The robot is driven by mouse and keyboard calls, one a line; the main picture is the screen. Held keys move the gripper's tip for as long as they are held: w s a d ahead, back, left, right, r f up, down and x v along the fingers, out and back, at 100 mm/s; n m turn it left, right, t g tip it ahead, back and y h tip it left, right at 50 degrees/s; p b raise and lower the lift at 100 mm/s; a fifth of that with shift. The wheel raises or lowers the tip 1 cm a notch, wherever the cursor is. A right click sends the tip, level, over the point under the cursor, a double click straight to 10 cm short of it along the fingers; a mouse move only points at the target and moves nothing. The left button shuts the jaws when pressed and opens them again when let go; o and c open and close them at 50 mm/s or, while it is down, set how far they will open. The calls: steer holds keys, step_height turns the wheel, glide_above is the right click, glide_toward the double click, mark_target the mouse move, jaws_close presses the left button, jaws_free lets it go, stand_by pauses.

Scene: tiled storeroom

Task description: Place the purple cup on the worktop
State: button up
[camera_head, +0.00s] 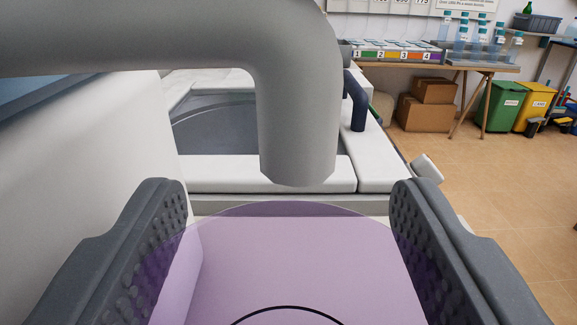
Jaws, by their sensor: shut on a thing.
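The purple cup (295,262) fills the bottom middle of the view, large and see-through, with a dark curved line on it. Its lower part is cut off by the frame edge. My gripper (286,215) has its two dark grey padded fingers on either side of the cup, shut on it. A wooden worktop (480,67) on trestle legs stands against the back wall at upper right, well away from the cup.
On the worktop are a numbered, coloured rack (395,52) and several clear bottles with blue caps (478,40). Cardboard boxes (425,112) sit beneath it. A green bin (500,107) and a yellow bin (537,108) stand to its right. Tiled floor (480,180) is clear at right.

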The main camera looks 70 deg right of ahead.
mark_target(293, 277)
steer(key=d, duration=0.2)
steer(key=w+d+f, duration=0.1)
steer(key=shift+d, duration=0.15)
steer(key=shift+f+b, duration=0.3)
steer(key=shift+f, duration=0.05)
steer(key=shift+f, duration=0.3)
